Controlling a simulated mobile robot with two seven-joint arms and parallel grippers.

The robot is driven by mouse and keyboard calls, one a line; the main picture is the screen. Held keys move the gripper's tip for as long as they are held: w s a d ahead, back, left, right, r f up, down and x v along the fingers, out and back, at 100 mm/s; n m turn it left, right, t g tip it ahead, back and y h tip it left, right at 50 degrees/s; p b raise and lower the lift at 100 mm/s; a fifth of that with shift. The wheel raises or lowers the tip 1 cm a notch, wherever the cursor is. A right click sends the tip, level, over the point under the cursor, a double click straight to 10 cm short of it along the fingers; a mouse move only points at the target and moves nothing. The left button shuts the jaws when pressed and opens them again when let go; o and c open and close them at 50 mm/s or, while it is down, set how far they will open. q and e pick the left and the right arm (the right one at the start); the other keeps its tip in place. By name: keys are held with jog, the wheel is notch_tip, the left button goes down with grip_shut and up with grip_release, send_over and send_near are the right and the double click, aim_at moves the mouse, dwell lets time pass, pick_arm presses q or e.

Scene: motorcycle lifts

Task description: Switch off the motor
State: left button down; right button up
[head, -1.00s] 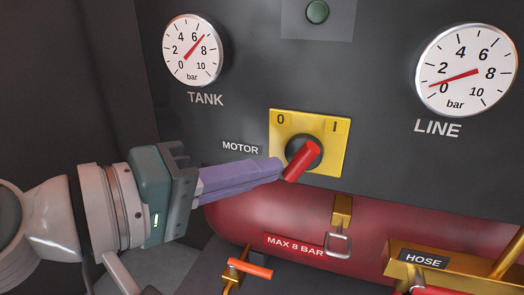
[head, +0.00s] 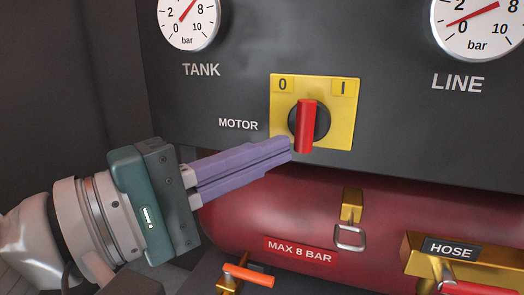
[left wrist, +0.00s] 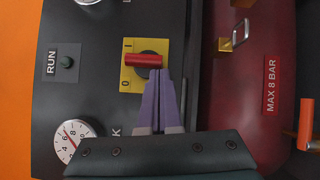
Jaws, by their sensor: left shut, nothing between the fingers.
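The motor switch is a red bar handle (head: 305,127) on a round black base, on a yellow plate (head: 341,128) marked 0 and I. The handle stands about upright, its top between the two marks. In the left wrist view the red handle (left wrist: 143,60) lies level. My left gripper (head: 289,150) has its purple fingers shut together and empty. Its tips are at the lower left of the handle, very close; I cannot tell whether they touch. They also show just beside the handle in the left wrist view (left wrist: 160,73). My right gripper is not in view.
The TANK gauge (head: 188,20) and LINE gauge (head: 480,20) are above the switch. A dark green RUN lamp (left wrist: 67,62) shows in the left wrist view. Below are a red tank (head: 270,215), an orange lever (head: 249,275) and a brass HOSE block (head: 412,262).

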pick_arm(q)
jog(key=shift+s+d+f+n+t+h+b, duration=0.1)
jog(key=shift+d+f+n+t+b, duration=0.1)
jog(key=shift+n+t+b, duration=0.55)
jog(key=shift+d+f+n+t+h+b, duration=0.15)
jog(key=shift+n+t+b, duration=0.1)
jog(key=shift+n+b, duration=0.9)
jog(key=shift+s+d+f+n+t+h+b, duration=0.15)
jog(key=shift+n+t+b, duration=0.45)
jog(key=shift+b, duration=0.6)
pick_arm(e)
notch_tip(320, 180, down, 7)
pick_arm(q)
jog(key=shift+w+d, duration=0.1)
